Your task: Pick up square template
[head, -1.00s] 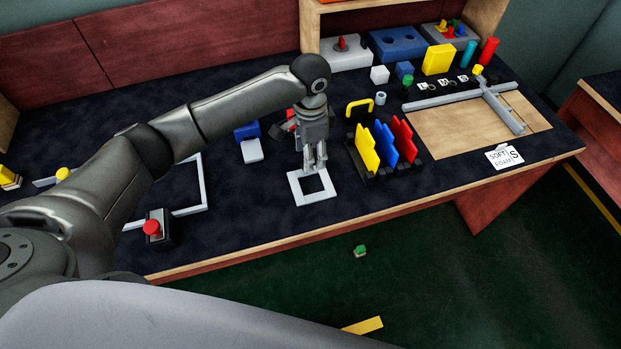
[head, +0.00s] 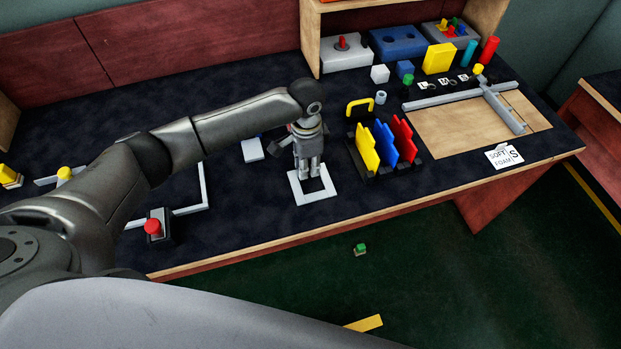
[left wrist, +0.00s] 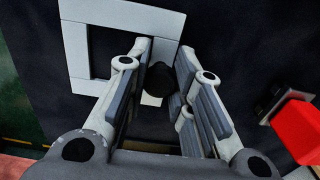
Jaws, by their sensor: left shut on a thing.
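The square template is a flat white square frame (head: 318,199) near the table's front edge in the head view, left of the coloured plates. It also shows in the left wrist view (left wrist: 77,52), with a black knob (left wrist: 160,78) at one side. My left gripper (head: 309,174) points down over the template. In the left wrist view its fingers (left wrist: 157,82) stand either side of the knob and are shut on it. The template looks flat at table level; I cannot tell whether it is raised. My right gripper is not in view.
A rack (head: 378,176) with yellow, blue and red plates stands close to the right of the gripper. A red-button box (head: 155,229) and a white bar frame (head: 203,187) lie to the left. A wooden board (head: 462,126) lies further right.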

